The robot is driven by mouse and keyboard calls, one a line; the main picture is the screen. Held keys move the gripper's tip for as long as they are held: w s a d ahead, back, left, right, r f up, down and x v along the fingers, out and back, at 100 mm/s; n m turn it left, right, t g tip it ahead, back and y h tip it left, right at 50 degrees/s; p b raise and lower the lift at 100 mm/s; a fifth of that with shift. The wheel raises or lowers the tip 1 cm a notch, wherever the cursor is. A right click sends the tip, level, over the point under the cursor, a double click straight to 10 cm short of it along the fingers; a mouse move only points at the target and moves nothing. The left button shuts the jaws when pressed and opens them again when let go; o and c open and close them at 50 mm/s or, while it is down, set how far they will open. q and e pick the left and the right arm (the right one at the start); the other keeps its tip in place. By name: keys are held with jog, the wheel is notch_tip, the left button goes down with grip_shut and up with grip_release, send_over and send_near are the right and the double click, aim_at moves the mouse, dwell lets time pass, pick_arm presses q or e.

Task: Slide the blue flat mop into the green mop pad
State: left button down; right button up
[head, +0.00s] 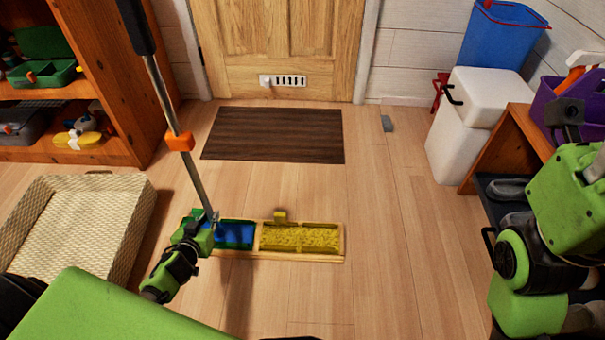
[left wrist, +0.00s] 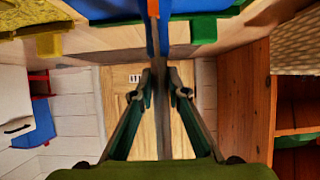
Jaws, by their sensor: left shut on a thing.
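The blue flat mop (head: 234,236) has its flat head low over the left section of a wooden tray on the floor. The green mop pad (head: 192,214) shows at the edges of the blue head; in the left wrist view green (left wrist: 204,29) shows beside the blue. I cannot tell whether the head is inside the pad or only over it. My left gripper (head: 208,220) is shut on the pole just above the head. My right gripper is not in view; only its arm shows.
The wooden tray (head: 342,243) also holds a yellow pad (head: 300,238). A woven basket (head: 75,222) stands left, a dark doormat (head: 273,134) behind. Shelves (head: 120,90) stand at left, a white bin (head: 460,125) and bench at right. Floor right of the tray is clear.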

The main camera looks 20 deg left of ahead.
pick_arm(q)
jog(key=shift+s+a, duration=0.15)
jog(key=shift+a, duration=0.4)
jog(key=c, duration=1.9)
grip_release()
